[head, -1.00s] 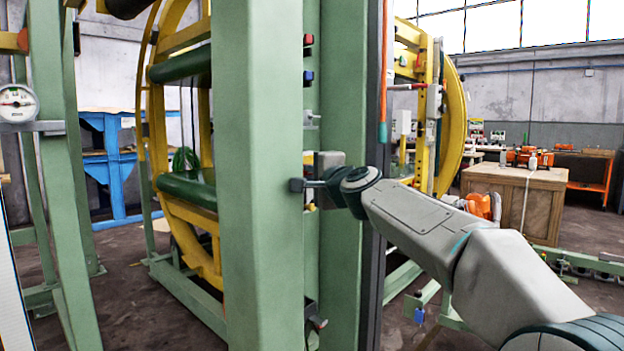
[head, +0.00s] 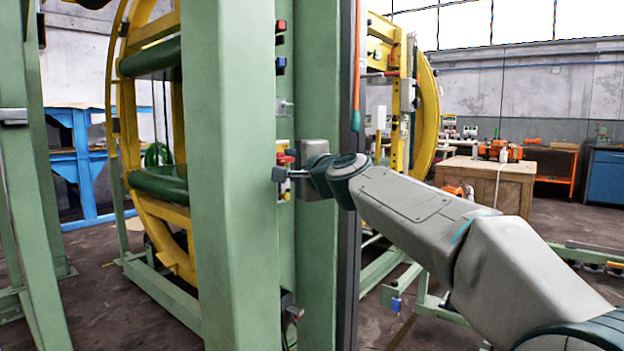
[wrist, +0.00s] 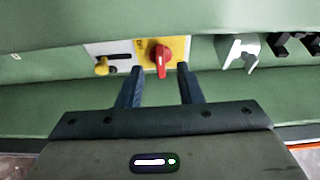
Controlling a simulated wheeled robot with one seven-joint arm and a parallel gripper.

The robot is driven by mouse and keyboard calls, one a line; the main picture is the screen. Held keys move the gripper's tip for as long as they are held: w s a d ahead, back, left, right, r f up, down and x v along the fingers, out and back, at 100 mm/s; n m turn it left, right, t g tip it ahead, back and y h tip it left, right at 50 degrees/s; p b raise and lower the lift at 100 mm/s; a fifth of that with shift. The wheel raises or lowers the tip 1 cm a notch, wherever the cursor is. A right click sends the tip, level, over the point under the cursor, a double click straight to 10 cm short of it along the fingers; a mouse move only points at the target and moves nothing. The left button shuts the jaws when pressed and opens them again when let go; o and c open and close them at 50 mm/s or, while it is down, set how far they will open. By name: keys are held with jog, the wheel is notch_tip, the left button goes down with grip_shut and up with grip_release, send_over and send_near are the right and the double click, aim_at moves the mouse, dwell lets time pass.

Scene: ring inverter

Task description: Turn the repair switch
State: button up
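A red rotary switch (wrist: 160,60) on a yellow plate (wrist: 179,46) is fixed to the green frame, near the top middle of the wrist view. Its red handle stands roughly upright. It also shows in the head view as a small red knob (head: 285,158), partly hidden by the post and my gripper. My gripper (wrist: 159,70) is open, its two dark fingers apart on either side of the switch's lower end. Contact cannot be told. In the head view my gripper (head: 281,174) is beside the green post, its fingertips close to the panel.
A yellow lever (wrist: 103,66) on a pale plate is left of the switch. A metal bracket (wrist: 239,49) and black fittings (wrist: 283,43) are to its right. The green post (head: 238,200) stands close left of my gripper. A large yellow ring (head: 118,110) is behind it.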

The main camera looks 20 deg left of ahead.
jog(key=b+v, duration=0.3)
jog(key=v, duration=0.7)
